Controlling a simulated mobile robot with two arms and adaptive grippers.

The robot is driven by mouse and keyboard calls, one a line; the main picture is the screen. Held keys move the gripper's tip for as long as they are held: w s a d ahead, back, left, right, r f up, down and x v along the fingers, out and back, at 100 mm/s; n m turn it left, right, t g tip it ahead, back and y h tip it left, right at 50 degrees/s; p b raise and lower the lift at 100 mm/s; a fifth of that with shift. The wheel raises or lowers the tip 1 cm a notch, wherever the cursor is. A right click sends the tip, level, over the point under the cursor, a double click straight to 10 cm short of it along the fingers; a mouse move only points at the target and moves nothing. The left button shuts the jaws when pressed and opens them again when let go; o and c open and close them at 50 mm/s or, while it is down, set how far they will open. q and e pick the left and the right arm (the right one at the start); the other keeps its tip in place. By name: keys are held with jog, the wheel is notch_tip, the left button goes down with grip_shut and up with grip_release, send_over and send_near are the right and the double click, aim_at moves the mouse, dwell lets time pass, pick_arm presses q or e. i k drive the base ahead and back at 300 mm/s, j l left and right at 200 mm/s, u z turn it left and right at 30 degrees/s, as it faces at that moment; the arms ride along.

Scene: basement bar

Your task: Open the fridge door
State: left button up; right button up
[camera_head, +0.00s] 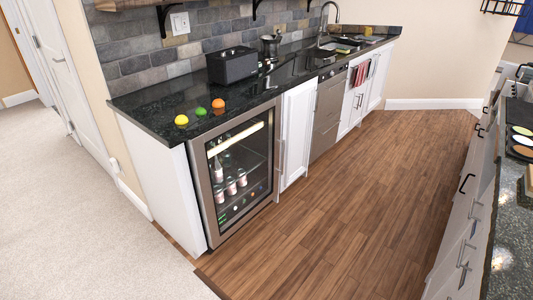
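The fridge (240,172) is a glass-fronted, steel-framed unit under the left end of the dark counter. Its door looks closed. Bottles or cans and small coloured items show through the glass on its shelves. A long vertical handle (280,160) shows near the door's right edge, beside a white cabinet. Neither of my grippers is in view.
The dark counter (145,100) holds a yellow, a green and an orange fruit, a black box (232,66) and a sink. The wood floor (320,220) in front of the fridge is clear. An island (470,220) with handled drawers stands at right. Pale carpet (90,240) lies at left.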

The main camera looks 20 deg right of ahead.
aim_at(197, 145)
jog(key=i+u, duration=0.15)
jog(key=i, duration=0.9)
